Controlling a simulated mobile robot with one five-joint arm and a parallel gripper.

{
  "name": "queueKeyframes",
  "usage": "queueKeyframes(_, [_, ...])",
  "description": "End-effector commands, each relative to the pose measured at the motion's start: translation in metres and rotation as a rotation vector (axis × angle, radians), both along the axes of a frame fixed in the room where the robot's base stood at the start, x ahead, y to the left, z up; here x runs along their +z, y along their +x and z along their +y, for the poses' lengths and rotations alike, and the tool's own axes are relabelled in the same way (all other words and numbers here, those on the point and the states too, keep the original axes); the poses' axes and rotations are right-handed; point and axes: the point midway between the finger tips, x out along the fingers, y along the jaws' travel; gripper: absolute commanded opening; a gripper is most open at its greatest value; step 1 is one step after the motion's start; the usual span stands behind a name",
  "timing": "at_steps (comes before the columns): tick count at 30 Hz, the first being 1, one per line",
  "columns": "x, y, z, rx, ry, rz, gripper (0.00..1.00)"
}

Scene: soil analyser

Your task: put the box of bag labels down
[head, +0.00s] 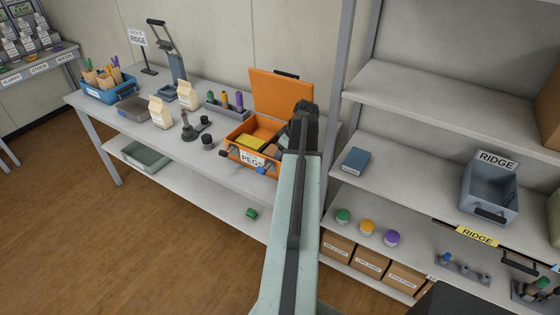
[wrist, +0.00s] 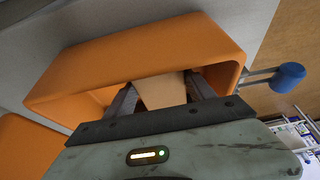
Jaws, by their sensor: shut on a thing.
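My gripper (wrist: 160,92) is shut on a tan block in the wrist view, which I take to be the box of bag labels (wrist: 165,92). Only one plain face of it shows, with no lettering visible. The jaws reach inside the walls of the open orange case (wrist: 150,45). In the head view my arm comes over the right part of this case (head: 235,137), labelled PEGS, and hides the held box and the fingertips. I cannot tell whether the box touches the case floor.
A yellow block (head: 250,143) lies in the case, whose lid (head: 281,97) stands open behind. Dark fittings (head: 207,142) stand left of it, and a rack of coloured tubes (head: 226,106) behind left. Shelving (head: 370,195) stands at right.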

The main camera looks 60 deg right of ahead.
Motion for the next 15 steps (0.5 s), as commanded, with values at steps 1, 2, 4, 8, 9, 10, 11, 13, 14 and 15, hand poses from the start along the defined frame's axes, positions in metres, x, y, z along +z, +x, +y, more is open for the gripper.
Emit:
queueKeyframes(1, [0.0020, -0.0001, -0.0001, 0.000, 0.000, 0.000, 0.12])
queueKeyframes(2, [0.0021, -0.0001, -0.0001, 0.000, 0.000, 0.000, 0.12])
queueKeyframes(4, [0.0014, -0.0003, -0.0002, 0.000, 0.000, 0.000, 0.12])
queueKeyframes(8, [-0.0017, -0.0005, -0.0003, -0.001, 0.000, 0.000, 0.69])
queueKeyframes(9, [-0.0010, -0.0004, -0.0003, -0.001, 0.000, 0.000, 0.80])
queueKeyframes(10, [-0.0010, -0.0005, -0.0003, -0.001, 0.000, 0.000, 0.85])
queueKeyframes(11, [-0.0010, -0.0006, -0.0003, -0.001, 0.000, 0.000, 0.85])
queueKeyframes(13, [-0.0009, -0.0006, -0.0004, -0.001, 0.000, 0.000, 0.85])
queueKeyframes(14, [-0.0009, -0.0007, -0.0004, -0.001, 0.000, 0.000, 0.85])
queueKeyframes(15, [-0.0009, -0.0007, -0.0005, -0.001, 0.000, 0.000, 0.85])
